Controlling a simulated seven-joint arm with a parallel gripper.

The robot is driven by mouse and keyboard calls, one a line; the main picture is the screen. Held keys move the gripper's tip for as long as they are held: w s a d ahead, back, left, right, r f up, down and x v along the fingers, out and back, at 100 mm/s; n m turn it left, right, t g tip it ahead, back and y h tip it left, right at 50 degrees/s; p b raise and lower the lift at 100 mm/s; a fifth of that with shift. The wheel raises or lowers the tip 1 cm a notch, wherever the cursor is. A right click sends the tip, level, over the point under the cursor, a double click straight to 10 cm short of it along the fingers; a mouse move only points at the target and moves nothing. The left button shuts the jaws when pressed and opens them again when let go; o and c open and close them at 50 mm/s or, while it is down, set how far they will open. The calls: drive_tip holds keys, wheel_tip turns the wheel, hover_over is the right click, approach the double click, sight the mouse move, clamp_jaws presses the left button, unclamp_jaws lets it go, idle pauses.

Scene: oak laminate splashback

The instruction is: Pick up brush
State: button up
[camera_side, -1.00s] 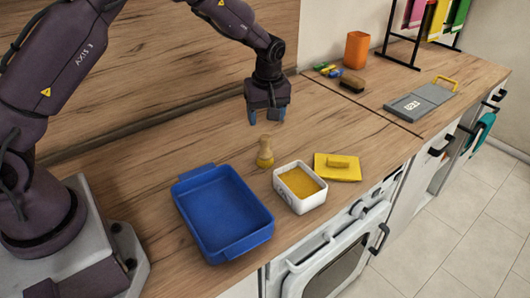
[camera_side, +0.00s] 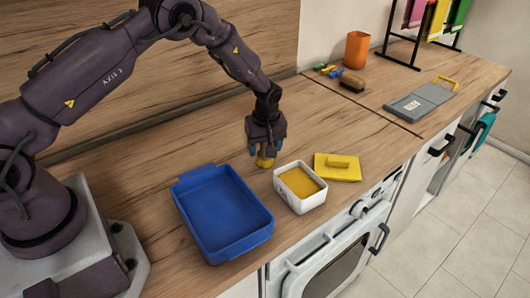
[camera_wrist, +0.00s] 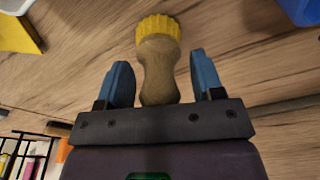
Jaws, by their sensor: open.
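The brush has a pale wooden handle and yellow bristles. It stands bristles down on the wooden counter, and its yellow base (camera_side: 265,161) shows below my gripper (camera_side: 267,148) in the side view. In the wrist view the brush's handle (camera_wrist: 158,75) lies between the two blue fingers of my gripper (camera_wrist: 160,65), with a visible gap on each side. My gripper is open and low over the brush. The upper handle is hidden by my gripper in the side view.
A blue tray (camera_side: 268,234) stands just left of the brush. A white tub (camera_side: 302,206) of yellow contents is close on the right, beside a yellow lid (camera_side: 350,175). Farther back are a brown scrubbing block (camera_side: 352,83), an orange cup (camera_side: 357,50) and a grey board (camera_side: 410,106).

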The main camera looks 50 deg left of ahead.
drive_tip(key=c, duration=1)
drive_tip(key=shift+r, duration=0.1)
drive_tip(key=shift+r, duration=0.55)
drive_tip(key=r, duration=0.2)
drive_tip(key=shift+s+r, duration=0.2)
drive_tip(key=shift+r, duration=0.15)
drive_tip(key=s+r, duration=0.3)
drive_tip(key=s, duration=0.1)
drive_tip(key=s+d+r, duration=0.1)
drive_tip(key=s+r, duration=0.2)
drive_tip(key=s, duration=0.2)
drive_tip(key=s+d+r, duration=0.1)
drive_tip(key=s+r, duration=0.2)
drive_tip(key=s, duration=0.1)
drive_tip(key=shift+s, duration=0.25)
